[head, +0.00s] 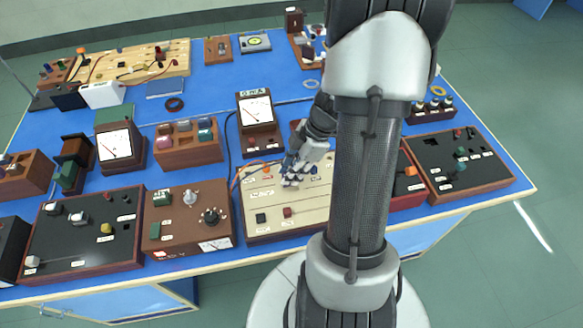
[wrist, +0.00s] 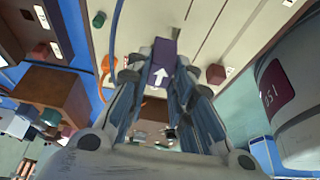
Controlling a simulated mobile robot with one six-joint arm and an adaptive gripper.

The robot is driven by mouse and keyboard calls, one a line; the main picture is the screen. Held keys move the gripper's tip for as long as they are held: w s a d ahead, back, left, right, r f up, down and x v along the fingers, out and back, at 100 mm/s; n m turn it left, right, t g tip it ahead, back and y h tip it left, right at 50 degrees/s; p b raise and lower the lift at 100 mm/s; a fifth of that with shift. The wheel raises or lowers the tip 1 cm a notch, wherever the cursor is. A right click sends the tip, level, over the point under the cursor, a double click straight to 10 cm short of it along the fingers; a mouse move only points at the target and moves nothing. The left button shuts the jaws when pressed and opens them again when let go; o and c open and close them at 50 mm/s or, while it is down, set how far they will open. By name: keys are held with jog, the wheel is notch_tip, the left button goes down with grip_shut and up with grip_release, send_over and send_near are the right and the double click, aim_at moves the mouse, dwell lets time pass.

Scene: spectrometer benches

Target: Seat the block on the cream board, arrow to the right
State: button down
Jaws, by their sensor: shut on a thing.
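The cream board (head: 262,230) lies in a wooden frame at the front of the blue table, partly covered by my arm in the head view. It also fills the upper right of the wrist view (wrist: 230,35). My gripper (head: 291,181) is over the board's middle, pointing down. In the wrist view my gripper (wrist: 160,82) is shut on a purple block (wrist: 163,50) with a white arrow, which points up in that picture. The block is hardly visible in the head view. I cannot tell whether it touches the board.
On the board stand a dark green piece (head: 261,218) and a red piece (head: 287,212), with orange wires at its upper left.

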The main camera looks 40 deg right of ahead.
jog(key=shift+f+b, duration=1.55)
jog(key=shift+b, duration=0.05)
jog(key=c, duration=1.3)
grip_release()
jog(key=v, duration=1.2)
jog(key=shift+s, duration=0.1)
jog(key=shift+a+r, duration=0.1)
